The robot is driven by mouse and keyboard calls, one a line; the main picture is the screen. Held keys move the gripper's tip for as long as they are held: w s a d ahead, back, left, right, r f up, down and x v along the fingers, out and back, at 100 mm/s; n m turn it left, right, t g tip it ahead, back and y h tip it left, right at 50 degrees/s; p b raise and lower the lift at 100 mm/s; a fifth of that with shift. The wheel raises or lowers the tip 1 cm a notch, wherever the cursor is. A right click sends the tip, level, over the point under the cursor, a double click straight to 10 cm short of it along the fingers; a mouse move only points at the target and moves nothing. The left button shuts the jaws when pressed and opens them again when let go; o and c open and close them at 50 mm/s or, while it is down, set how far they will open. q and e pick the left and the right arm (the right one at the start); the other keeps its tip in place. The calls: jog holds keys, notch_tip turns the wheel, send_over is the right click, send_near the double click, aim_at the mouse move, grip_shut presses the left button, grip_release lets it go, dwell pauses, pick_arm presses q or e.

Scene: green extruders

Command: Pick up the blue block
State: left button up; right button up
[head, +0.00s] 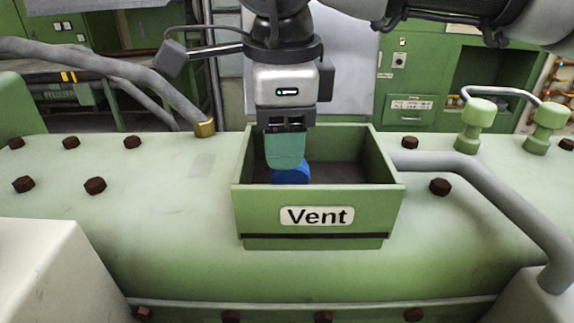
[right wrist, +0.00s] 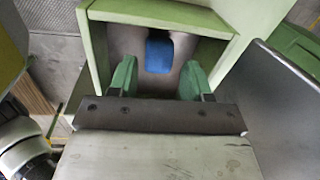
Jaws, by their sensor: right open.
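The blue block (head: 291,173) is inside the green box marked "Vent" (head: 317,214), toward its left side in the head view. Its lower part is hidden by the front wall. In the right wrist view the blue block (right wrist: 159,55) lies on the box floor, ahead of and between the two green fingers. My right gripper (head: 286,160) points down into the box, just above and partly in front of the block. In the right wrist view the right gripper (right wrist: 158,82) is open with nothing between its fingers. My left gripper is not in view.
The box walls (head: 384,160) stand close around the right gripper. A grey pipe (head: 480,180) runs off to the right of the box, and green knobs (head: 474,125) stand at the back right. Brown bolts (head: 95,186) dot the green machine top.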

aim_at(290, 172)
jog(key=f, duration=0.1)
jog(key=f+p, duration=0.1)
jog(key=f, duration=0.1)
jog(key=f+p, duration=0.1)
jog(key=shift+w+d+f, duration=0.15)
jog(key=shift+w+d, duration=0.1)
jog(key=shift+d, duration=0.15)
jog(key=shift+a+f, duration=0.1)
jog(key=shift+f, duration=0.2)
jog(key=shift+w+f, duration=0.1)
jog(key=shift+c, duration=0.5)
jog(key=c, duration=0.6)
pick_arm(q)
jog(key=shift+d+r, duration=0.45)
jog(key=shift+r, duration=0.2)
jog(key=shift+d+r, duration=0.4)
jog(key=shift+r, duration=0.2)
